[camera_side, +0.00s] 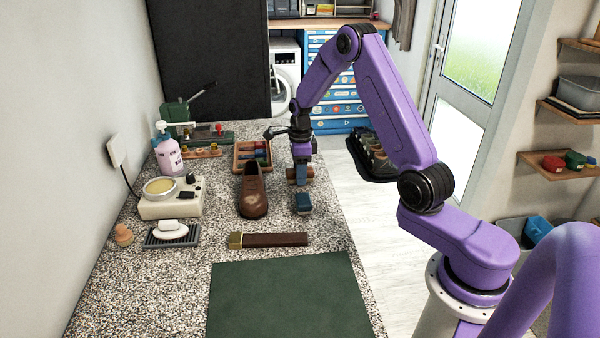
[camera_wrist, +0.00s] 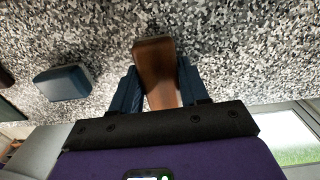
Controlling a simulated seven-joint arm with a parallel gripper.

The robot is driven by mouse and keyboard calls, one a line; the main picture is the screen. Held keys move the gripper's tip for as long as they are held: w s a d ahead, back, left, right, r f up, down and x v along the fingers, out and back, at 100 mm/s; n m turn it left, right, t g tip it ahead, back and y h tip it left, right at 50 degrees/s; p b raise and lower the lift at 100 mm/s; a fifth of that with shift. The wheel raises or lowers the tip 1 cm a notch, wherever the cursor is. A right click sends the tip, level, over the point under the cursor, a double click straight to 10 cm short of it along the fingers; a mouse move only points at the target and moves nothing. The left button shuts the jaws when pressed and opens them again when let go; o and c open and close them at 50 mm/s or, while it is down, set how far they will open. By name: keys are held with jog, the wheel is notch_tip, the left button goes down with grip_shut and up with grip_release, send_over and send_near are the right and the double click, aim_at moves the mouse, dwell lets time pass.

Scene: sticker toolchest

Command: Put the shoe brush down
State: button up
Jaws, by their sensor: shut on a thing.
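The shoe brush, a brown wooden block with rounded ends, shows in the side view (camera_side: 292,174) and in the wrist view (camera_wrist: 155,62). My gripper (camera_side: 301,181) points down over the right part of the counter. Its blue fingers (camera_wrist: 160,92) are shut on the brush, one on each side. The brush is low over the speckled counter (camera_side: 180,290); I cannot tell whether it touches. Its underside is hidden.
A small blue block (camera_side: 303,203) lies just in front of my gripper. A brown shoe (camera_side: 253,194) stands to the left. A wooden tray (camera_side: 241,164) is behind, a brown strip with a brass end (camera_side: 275,240) and green mat (camera_side: 290,295) in front.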

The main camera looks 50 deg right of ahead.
jog(key=shift+f, duration=0.3)
jog(key=o, duration=1)
jog(key=shift+r, duration=0.1)
notch_tip(320, 180, up, 12)
jog(key=f, duration=0.1)
jog(key=s+a+r+n, duration=0.3)
jog(key=a+n, duration=0.6)
jog(key=a, duration=0.2)
jog(key=s+a+r+n, duration=0.1)
jog(key=s+a+n, duration=0.7)
jog(key=s+n, duration=0.85)
jog(key=s, duration=0.1)
jog(key=s+n, duration=0.6)
jog(key=n, duration=0.1)
jog(key=s+f+n, duration=0.1)
jog(key=s+n, duration=0.6)
jog(key=shift+s+a+f, duration=0.1)
jog(key=shift+s+a, duration=0.25)
jog(key=shift+a, duration=0.05)
